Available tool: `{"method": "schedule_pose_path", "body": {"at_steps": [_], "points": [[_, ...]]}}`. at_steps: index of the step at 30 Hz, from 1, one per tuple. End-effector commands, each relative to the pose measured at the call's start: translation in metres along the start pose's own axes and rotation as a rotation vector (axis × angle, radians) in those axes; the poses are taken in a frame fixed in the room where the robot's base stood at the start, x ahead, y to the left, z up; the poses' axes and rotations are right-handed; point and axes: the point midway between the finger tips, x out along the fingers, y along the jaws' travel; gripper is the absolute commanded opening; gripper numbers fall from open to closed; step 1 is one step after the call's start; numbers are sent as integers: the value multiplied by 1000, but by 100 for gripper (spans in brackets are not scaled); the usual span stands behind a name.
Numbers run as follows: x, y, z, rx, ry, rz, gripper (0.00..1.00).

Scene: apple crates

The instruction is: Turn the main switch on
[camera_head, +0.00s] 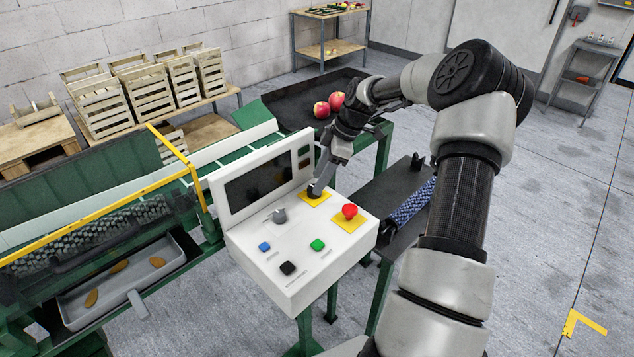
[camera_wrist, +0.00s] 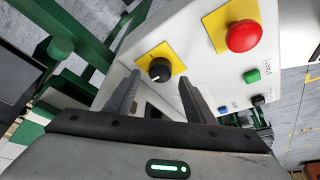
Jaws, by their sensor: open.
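The main switch (camera_wrist: 160,69) is a black rotary knob on a yellow square plate on the white control panel (camera_head: 272,294). In the head view its yellow plate (camera_head: 318,202) shows near the panel's back right, with the knob mostly hidden by my gripper. My gripper (camera_head: 317,189) reaches down over the plate from behind. In the wrist view my gripper (camera_wrist: 158,92) is open, with one finger to each side below the knob and nothing between them. I cannot tell whether the fingertips touch the knob.
A red emergency button (camera_head: 349,211) stands close right of the switch. A grey knob (camera_head: 279,215) and blue (camera_head: 264,246), black (camera_head: 287,268) and green (camera_head: 317,245) buttons are nearby. A screen (camera_head: 258,182) rises at the panel's back. Red apples (camera_head: 322,110) lie on a dark tray behind.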

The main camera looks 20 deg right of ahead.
Motion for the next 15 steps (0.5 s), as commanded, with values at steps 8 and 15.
{"method": "schedule_pose_path", "body": {"at_steps": [8,15], "points": [[25,0,0,1,0,0,49],[26,0,0,1,-1,0,49]]}}
